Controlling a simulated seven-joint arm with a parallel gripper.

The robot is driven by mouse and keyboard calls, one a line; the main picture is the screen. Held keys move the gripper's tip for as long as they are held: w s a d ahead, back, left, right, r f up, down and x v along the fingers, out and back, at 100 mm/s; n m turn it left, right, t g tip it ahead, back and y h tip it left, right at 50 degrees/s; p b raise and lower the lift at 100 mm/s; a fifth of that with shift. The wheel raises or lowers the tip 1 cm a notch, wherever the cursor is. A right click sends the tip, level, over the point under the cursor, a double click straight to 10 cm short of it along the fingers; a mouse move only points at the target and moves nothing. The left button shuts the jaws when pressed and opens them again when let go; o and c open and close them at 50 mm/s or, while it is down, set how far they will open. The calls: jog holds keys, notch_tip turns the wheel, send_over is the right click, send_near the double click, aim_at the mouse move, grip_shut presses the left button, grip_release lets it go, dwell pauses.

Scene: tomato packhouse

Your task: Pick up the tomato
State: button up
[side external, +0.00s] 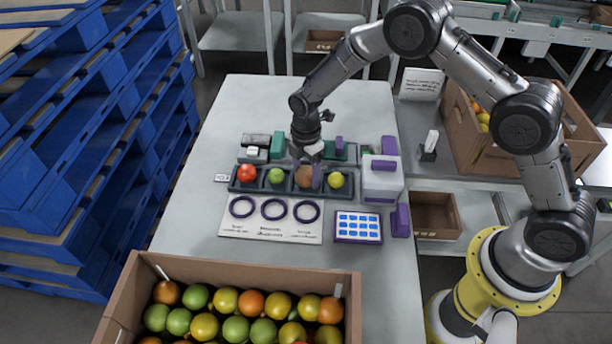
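A dark tray (291,190) on the white table holds a row of tomatoes, one to a compartment. From left to right they are a red tomato (246,172), a green tomato (276,176), an orange-brown tomato (304,178) and a yellow tomato (336,180). My gripper (306,174) points down over the orange-brown tomato, with purple-looking fingers at its left and right sides. The fingers partly hide this tomato. I cannot tell whether they touch it or stand apart. The tomato looks to be still in its compartment.
A printed card with purple rings (275,208) lies in front of the tray. A purple-framed panel (358,227) and a white-and-purple box (382,182) stand to the right. Green and grey devices (256,149) line the back. A cardboard box (141,284) of tomatoes is in front.

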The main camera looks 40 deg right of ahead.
jog(key=c, duration=0.3)
jog(key=shift+c, duration=0.2)
jog(key=shift+r, duration=0.1)
